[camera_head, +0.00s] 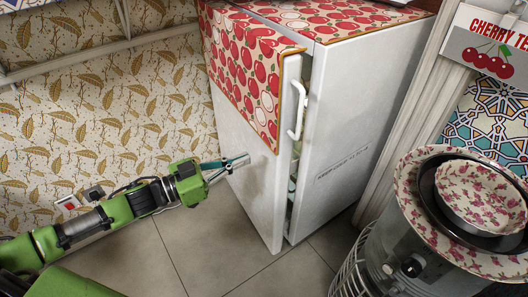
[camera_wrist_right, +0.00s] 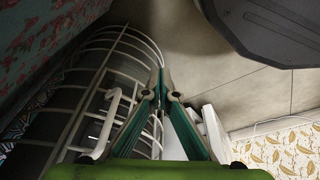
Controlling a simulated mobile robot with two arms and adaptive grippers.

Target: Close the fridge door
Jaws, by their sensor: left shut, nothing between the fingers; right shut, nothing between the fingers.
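The white fridge (camera_head: 345,125) stands against the wall. Its door (camera_head: 245,145) is slightly ajar, with a narrow dark gap and shelf edges showing between door and body. A white handle (camera_head: 298,110) sits at the door's edge near the gap. My left gripper (camera_head: 243,160) is shut and empty, with its fingertips at the outer face of the door. I cannot tell whether they touch it. My right gripper (camera_wrist_right: 162,75) is shut and empty in the right wrist view, in front of a wire cage. It does not show in the head view.
A red cherry-patterned cloth (camera_head: 245,58) covers the fridge top and hangs over the door. A metal stand with a wire cage (camera_head: 350,270) and floral bowls (camera_head: 480,195) is at lower right. The cage also shows in the right wrist view (camera_wrist_right: 95,90). Tiled floor (camera_head: 190,235) is clear before the door.

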